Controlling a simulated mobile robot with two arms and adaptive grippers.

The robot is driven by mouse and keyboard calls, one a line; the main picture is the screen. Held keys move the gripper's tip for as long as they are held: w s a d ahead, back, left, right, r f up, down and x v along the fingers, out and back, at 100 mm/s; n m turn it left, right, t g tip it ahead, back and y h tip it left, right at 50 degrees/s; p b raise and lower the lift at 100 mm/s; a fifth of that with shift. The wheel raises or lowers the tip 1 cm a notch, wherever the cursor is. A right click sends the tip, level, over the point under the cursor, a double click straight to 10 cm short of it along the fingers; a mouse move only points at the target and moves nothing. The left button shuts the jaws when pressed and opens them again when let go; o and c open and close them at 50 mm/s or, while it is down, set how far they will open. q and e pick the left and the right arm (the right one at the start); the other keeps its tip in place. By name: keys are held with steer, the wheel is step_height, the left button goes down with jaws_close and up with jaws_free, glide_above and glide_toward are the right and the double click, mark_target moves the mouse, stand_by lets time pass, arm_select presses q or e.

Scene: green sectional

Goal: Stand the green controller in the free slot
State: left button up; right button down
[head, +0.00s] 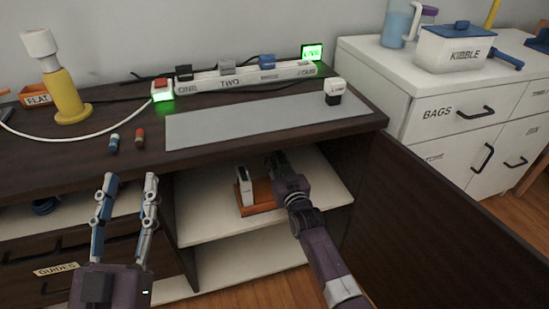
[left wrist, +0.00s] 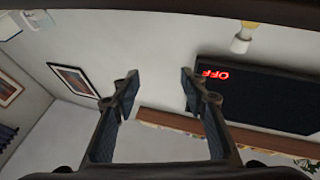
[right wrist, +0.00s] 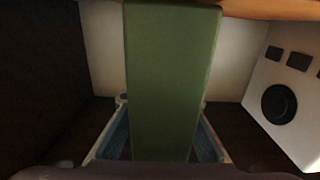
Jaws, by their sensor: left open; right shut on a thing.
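The green controller (right wrist: 170,80) fills the middle of the right wrist view, upright, between the fingers of my right gripper. My right gripper (head: 281,172) is shut on it, inside the open cabinet above the right part of an orange-brown stand (head: 262,209). In the right wrist view the controller's far end meets the stand's edge (right wrist: 265,8); I cannot tell whether it is seated in a slot. A white controller (head: 244,187) stands at the stand's left; it also shows in the right wrist view (right wrist: 288,95). My left gripper (head: 127,185) is open and empty before the desk.
The stand sits on a pale shelf (head: 205,222) under the dark desktop. An open dark door (head: 440,215) is on the right. A power strip (head: 240,78), grey mat (head: 240,120), yellow lamp (head: 67,95) and two small cylinders are on the desktop.

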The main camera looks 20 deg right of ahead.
steer(key=shift+r, duration=0.1)
stand_by(0.4)
arm_select(q)
steer(key=shift+w+f+g+y, duration=0.15)
steer(key=shift+w+f+g, duration=0.05)
steer(key=shift+f, duration=0.3)
steer(key=shift+w+f+g+y, duration=0.15)
steer(key=shift+f+g, duration=0.05)
steer(key=shift+f, duration=0.3)
steer(key=shift+r, duration=0.15)
steer(key=shift+w+f+g+p, duration=0.15)
steer(key=shift+f+g+p, duration=0.1)
steer(key=shift+g+p, duration=0.05)
steer(key=shift+w+a+f, duration=0.1)
steer(key=shift+f, duration=0.65)
